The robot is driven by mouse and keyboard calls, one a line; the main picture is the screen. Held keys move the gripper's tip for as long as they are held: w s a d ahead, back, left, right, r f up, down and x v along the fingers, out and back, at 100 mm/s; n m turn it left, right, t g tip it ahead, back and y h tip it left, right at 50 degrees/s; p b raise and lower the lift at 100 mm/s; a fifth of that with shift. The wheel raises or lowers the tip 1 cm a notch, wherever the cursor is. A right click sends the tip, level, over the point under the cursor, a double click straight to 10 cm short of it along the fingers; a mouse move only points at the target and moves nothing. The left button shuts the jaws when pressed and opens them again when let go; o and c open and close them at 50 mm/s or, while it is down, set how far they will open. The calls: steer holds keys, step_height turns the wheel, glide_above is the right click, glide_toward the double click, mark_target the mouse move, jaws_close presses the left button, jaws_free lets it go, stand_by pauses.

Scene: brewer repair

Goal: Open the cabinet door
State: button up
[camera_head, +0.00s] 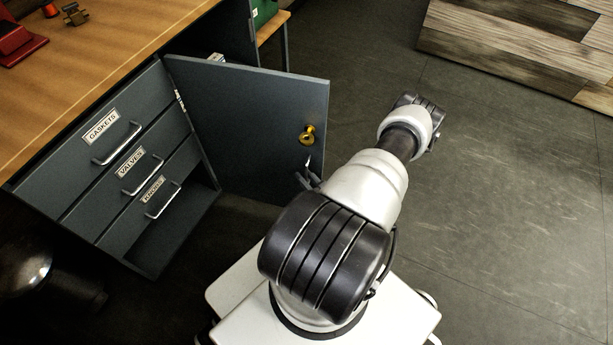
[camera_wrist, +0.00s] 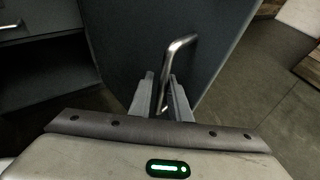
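The dark grey cabinet door (camera_head: 245,128) stands swung out from the cabinet, with the inside exposed. A brass key or lock piece (camera_head: 308,135) is on the door near its free edge. A bent metal door handle (camera_wrist: 178,50) shows in the wrist view, on the door face (camera_wrist: 125,45). My gripper (camera_wrist: 161,80) has one finger on each side of the handle. A gap shows beside the handle, and contact is unclear. In the head view my gripper (camera_head: 308,179) is at the door's lower free edge, mostly hidden by my arm.
A wooden worktop (camera_head: 90,75) lies above. Grey floor (camera_head: 490,210) is clear on the right. Wooden planking (camera_head: 520,45) stands at the back right.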

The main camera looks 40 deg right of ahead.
steer(key=shift+s, duration=0.1)
steer(key=shift+s+r, duration=0.15)
steer(key=p+v, duration=0.3)
steer(key=v, duration=1.4)
